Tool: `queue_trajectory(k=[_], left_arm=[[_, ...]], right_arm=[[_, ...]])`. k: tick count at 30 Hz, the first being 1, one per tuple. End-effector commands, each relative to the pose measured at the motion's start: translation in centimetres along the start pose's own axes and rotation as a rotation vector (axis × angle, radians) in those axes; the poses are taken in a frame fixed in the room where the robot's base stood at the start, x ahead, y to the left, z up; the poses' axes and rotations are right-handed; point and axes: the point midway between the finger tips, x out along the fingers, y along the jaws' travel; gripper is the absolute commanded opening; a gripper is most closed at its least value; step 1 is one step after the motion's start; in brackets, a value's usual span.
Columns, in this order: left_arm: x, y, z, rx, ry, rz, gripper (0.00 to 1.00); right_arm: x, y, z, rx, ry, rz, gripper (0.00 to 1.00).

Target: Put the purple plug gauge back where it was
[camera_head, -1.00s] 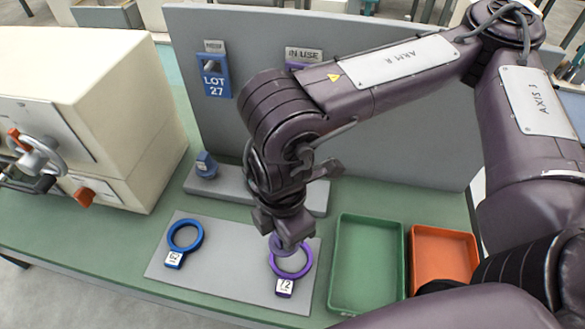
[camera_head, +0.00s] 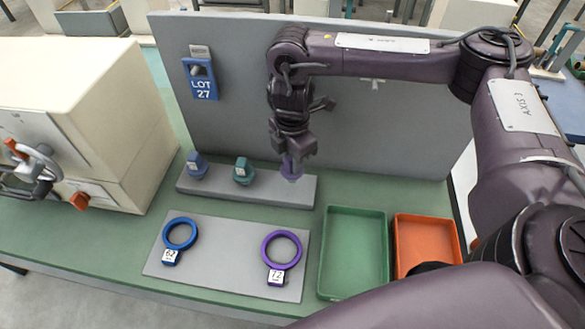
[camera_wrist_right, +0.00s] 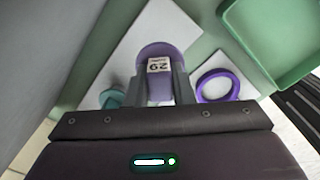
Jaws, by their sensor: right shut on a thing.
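My right gripper (camera_head: 292,150) is shut on the purple plug gauge (camera_head: 291,168), over the right end of the grey rack (camera_head: 260,193). In the right wrist view the purple plug gauge (camera_wrist_right: 165,50) sits between the fingers with its white label facing the camera. I cannot tell whether its lower end touches the rack. A blue plug gauge (camera_head: 197,165) and a teal one (camera_head: 243,172) stand in the rack to its left. The purple ring gauge (camera_head: 282,248), labelled 72, lies on the grey plate in front. My left gripper is not in view.
A blue ring gauge (camera_head: 179,233) lies at the left of the grey plate (camera_head: 225,250). A green tray (camera_head: 353,250) and an orange tray (camera_head: 425,243) stand at the right. A grey upright board (camera_head: 230,120) with a blue LOT 27 tag (camera_head: 201,80) stands behind the rack.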

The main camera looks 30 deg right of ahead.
Motion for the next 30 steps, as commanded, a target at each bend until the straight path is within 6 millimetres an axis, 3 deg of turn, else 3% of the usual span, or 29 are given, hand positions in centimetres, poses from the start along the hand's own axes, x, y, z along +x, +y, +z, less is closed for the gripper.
queue_trajectory(k=[10,25,26,30], left_arm=[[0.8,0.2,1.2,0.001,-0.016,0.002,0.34],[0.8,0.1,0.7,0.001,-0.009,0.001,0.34],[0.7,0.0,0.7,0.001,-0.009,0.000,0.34],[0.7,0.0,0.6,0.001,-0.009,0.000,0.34]], right_arm=[[3.8,-0.1,-0.1,0.001,0.001,-0.003,0.00],[4.6,0.3,0.2,0.001,0.000,0.001,0.00],[4.5,0.3,0.2,0.000,0.000,0.001,0.25],[4.5,0.3,0.2,0.001,0.000,0.001,0.43]])
